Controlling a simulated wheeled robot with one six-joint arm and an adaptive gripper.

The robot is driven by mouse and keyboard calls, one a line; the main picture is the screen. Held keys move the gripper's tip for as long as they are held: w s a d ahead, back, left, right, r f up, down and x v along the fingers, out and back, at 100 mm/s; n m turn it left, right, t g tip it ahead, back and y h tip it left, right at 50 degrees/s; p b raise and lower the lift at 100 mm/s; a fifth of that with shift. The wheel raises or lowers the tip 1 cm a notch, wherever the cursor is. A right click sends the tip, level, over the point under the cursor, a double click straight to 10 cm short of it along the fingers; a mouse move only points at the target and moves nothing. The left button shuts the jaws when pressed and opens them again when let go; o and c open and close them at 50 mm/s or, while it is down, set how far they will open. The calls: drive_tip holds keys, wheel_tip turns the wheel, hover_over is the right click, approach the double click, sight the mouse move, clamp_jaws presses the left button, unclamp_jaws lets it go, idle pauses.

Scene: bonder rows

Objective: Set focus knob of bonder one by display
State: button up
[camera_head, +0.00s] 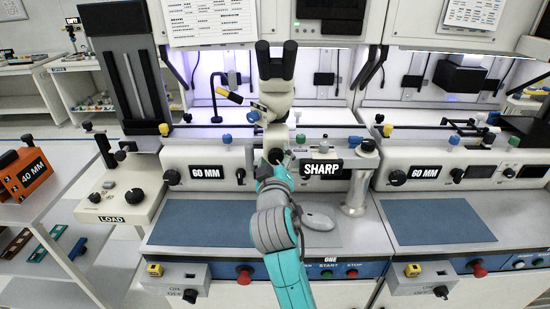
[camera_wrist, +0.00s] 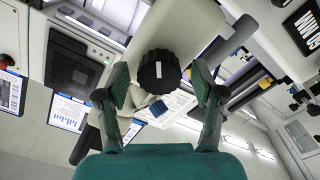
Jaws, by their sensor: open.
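The black ribbed knob (camera_wrist: 158,71) with a white index mark sits on a pale housing in the wrist view. My gripper (camera_wrist: 159,84) is open, with one finger on each side of the knob. I cannot tell whether the fingers touch it. The pale microscope head (camera_head: 275,105) with black eyepieces rises behind my arm. My arm hides part of the bonder's front, and my gripper is hard to make out there.
A display (camera_head: 206,172) reading 60 MM is at bonder one's left. The LOAD unit (camera_head: 121,205) stands further left. Another bonder (camera_head: 433,220) stands at right. A metal post (camera_head: 357,185) and a grey mouse-shaped piece (camera_head: 318,220) are close right of my arm.

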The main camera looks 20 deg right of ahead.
drive_tip(key=v, duration=1.2)
idle(0.3)
drive_tip(key=s+d+f+n+g+y, duration=0.15)
drive_tip(key=s+f+y, duration=0.35)
drive_tip(key=s+f, duration=1.4)
drive_tip(key=s+d+f+m, duration=0.1)
drive_tip(key=s+m, duration=0.1)
drive_tip(key=s, duration=0.9)
drive_tip(key=s+d+f+m, duration=0.1)
drive_tip(key=s+f+m, duration=0.1)
drive_tip(key=s, duration=1)
drive_tip(key=shift+s+d+f+m+g+y, duration=0.2)
drive_tip(key=shift+f+m+g+y, duration=0.1)
drive_tip(key=shift+m+g, duration=0.2)
